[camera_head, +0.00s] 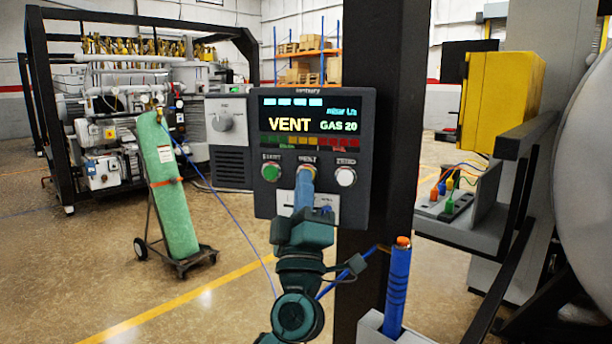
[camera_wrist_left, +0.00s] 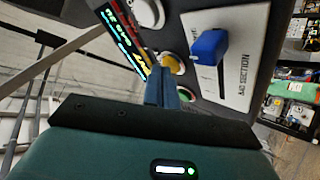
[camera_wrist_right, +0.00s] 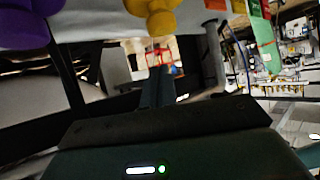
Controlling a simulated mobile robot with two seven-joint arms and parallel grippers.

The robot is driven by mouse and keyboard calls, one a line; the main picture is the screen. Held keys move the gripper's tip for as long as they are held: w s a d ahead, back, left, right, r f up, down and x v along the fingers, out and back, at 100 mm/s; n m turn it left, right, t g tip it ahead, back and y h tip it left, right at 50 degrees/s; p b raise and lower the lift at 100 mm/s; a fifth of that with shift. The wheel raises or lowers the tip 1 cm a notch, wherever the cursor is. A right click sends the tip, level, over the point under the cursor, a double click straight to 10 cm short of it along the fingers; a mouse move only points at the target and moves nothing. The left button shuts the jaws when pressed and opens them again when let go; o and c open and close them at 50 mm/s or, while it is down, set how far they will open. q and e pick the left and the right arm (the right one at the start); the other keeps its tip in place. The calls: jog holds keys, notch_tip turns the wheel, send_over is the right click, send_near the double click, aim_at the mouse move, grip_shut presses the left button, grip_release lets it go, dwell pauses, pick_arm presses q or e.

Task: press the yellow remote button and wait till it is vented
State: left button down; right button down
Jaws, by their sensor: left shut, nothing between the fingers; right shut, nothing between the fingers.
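The leak detector panel (camera_head: 365,150) hangs on a dark post, and its screen reads "VENT" and "GAS 20". Below the screen are a green button (camera_head: 271,172), a yellow button (camera_head: 307,166) and a white button (camera_head: 345,176). My left gripper (camera_head: 306,174) is shut and empty, its tips at the yellow button and covering most of it. In the left wrist view the yellow button (camera_wrist_left: 174,63) shows right by the fingertips (camera_wrist_left: 155,62); I cannot tell whether they press it. My right gripper (camera_wrist_right: 157,48) is shut and empty, seen only in its wrist view.
A blue handle with an orange tip (camera_head: 397,285) stands in a holder right of the panel. A yellow box (camera_head: 500,100) and a large grey vessel (camera_head: 590,180) are at right. A green gas cylinder (camera_head: 168,190) stands on a cart at left, with open floor around it.

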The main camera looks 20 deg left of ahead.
pick_arm(q)
jog(key=shift+s, duration=0.1)
pick_arm(e)
jog(key=shift+r, duration=0.15)
pick_arm(q)
jog(key=shift+s+d+p, duration=0.15)
jog(key=shift+s+p, duration=0.3)
jog(key=shift+s, duration=0.2)
pick_arm(e)
jog(key=shift+r, duration=0.3)
jog(key=shift+r+p, duration=0.4)
pick_arm(q)
jog(key=s, duration=0.3)
jog(key=s+d+p, duration=0.1)
jog(key=s, duration=0.1)
pick_arm(e)
jog(key=shift+r, duration=0.55)
